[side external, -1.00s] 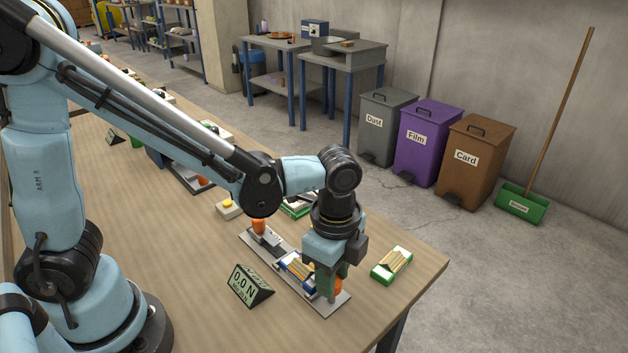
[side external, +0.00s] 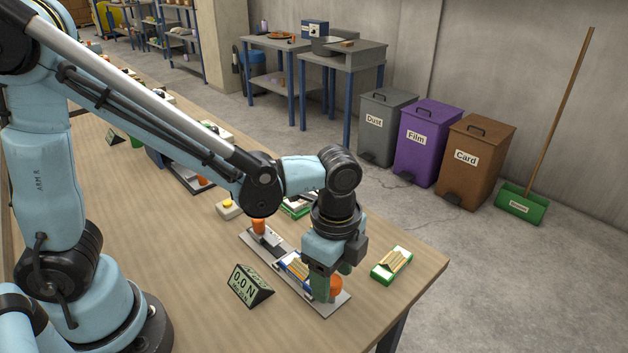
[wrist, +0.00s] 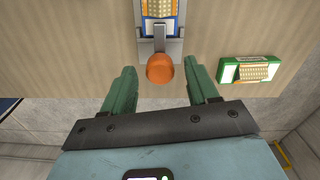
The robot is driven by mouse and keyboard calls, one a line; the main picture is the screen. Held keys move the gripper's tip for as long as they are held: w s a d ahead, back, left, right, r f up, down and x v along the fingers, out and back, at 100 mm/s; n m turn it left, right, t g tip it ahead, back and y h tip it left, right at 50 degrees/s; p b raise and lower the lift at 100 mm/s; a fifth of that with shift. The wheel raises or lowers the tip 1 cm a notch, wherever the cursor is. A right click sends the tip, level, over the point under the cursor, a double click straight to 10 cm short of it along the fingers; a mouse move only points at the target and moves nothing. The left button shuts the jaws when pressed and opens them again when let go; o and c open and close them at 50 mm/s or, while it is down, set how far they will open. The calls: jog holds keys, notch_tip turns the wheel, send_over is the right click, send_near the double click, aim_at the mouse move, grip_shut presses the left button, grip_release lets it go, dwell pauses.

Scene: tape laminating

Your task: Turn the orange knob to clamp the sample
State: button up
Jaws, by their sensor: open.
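The near orange knob (side external: 336,287) stands at the front end of a grey metal clamp plate (side external: 316,307). In the wrist view the same knob (wrist: 160,68) shows as a rounded orange top between and slightly beyond the two green fingertips. My gripper (side external: 325,292) is low over this end of the plate; its fingers (wrist: 161,78) are apart, one on each side of the knob, with visible gaps. A second orange knob (side external: 259,227) is at the far end. The striped sample (side external: 295,269) lies on the plate between them, partly hidden by my gripper.
A display reading 0.0 N (side external: 249,285) stands left of the plate. A green-edged tray with a striped piece (side external: 392,265) lies to the right, near the table edge. A yellow button box (side external: 229,208) is behind. The front left of the table is bare.

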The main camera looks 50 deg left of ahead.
aim_at(332, 279)
notch_tip(332, 279, up, 12)
dwell(0.7)
jog(key=shift+a, duration=0.1)
jog(key=s+a+f+n+t, duration=0.1)
jog(key=a+f+n+t, duration=0.2)
jog(key=a+n+t, duration=0.4)
jog(key=a+n, duration=0.8)
jog(key=n, duration=0.1)
jog(key=shift+s, duration=0.3)
jog(key=shift+a, duration=0.1)
